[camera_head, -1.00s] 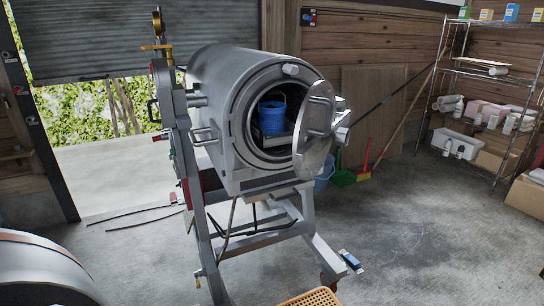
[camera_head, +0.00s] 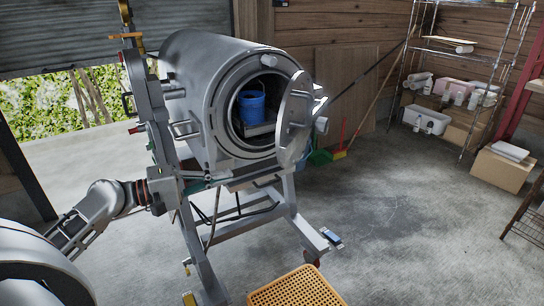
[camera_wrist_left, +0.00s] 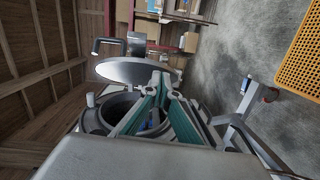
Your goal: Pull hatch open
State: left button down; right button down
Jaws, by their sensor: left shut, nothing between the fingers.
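The hatch (camera_head: 295,128) is a round grey metal door on the right side of the drum's mouth. It stands swung out, and the opening shows. A blue bucket (camera_head: 251,105) sits inside the metal drum (camera_head: 196,85). My left gripper (camera_head: 216,182) is low at the drum's front left, apart from the hatch and partly hidden against the frame. In the left wrist view its teal-sided fingers (camera_wrist_left: 165,85) are shut and empty. My right gripper is out of view.
The drum's metal stand (camera_head: 262,228) has legs spread on the concrete floor. An orange perforated seat (camera_head: 296,288) is close in front. A wire shelf (camera_head: 470,60) and a cardboard box (camera_head: 502,168) stand at the right. The floor right of the stand is clear.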

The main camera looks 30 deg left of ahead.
pick_arm(q)
jog(key=w+d+r+p, duration=0.3)
jog(key=w+d, duration=0.5)
jog(key=d, duration=0.2)
jog(key=shift+r+h, duration=0.35)
jog(key=shift+h, duration=0.05)
jog(key=shift+w+d, duration=0.1)
dwell(0.3)
